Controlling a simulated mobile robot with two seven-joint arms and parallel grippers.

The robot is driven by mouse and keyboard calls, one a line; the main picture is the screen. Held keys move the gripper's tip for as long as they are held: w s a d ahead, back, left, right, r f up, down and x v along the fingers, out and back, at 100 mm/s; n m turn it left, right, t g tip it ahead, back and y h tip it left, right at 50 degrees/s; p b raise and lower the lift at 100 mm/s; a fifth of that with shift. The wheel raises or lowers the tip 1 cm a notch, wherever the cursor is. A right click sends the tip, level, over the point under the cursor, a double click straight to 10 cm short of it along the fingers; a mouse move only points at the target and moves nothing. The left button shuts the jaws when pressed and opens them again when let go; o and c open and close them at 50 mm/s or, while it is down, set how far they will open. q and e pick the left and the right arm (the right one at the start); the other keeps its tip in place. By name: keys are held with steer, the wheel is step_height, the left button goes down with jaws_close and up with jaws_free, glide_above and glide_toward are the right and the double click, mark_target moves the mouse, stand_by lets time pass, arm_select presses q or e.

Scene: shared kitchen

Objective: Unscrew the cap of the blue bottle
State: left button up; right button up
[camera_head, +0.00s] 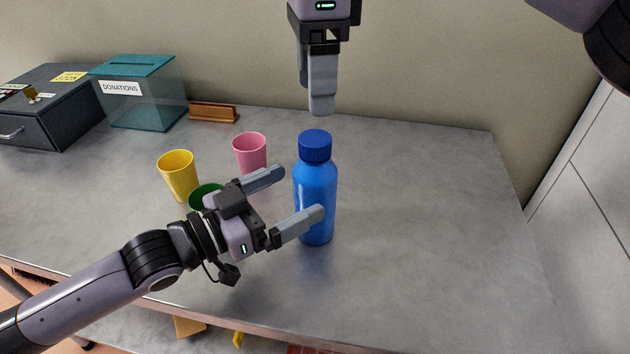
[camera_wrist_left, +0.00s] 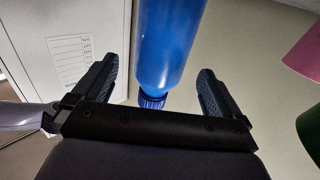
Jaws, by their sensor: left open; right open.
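The blue bottle (camera_head: 316,185) stands upright on the grey counter with its dark blue cap (camera_head: 315,146) on top. My left gripper (camera_head: 297,193) is open at the bottle's left side, with one finger in front of the body and the other behind or beside it. In the left wrist view the bottle (camera_wrist_left: 170,40) lies between the two open fingers (camera_wrist_left: 160,95), with gaps at both sides, and its cap (camera_wrist_left: 152,101) shows near the palm's edge. My right gripper (camera_head: 321,112) points down above the cap, apart from it. Its fingers overlap in this view.
Yellow (camera_head: 179,177), pink (camera_head: 250,152) and green (camera_head: 205,195) cups stand left of the bottle; my left gripper partly hides the green one. A donations box (camera_head: 140,95), a dark drawer box (camera_head: 60,105) and a wooden holder (camera_head: 214,112) stand farther back. The counter's right side is clear.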

mark_target(325, 177)
arm_select(q)
steer(key=shift+w+d, duration=0.1)
steer(key=shift+w, duration=0.05)
arm_select(e)
steer(key=shift+w, duration=0.1)
arm_select(q)
steer(key=shift+x, duration=3.4)
jaws_close()
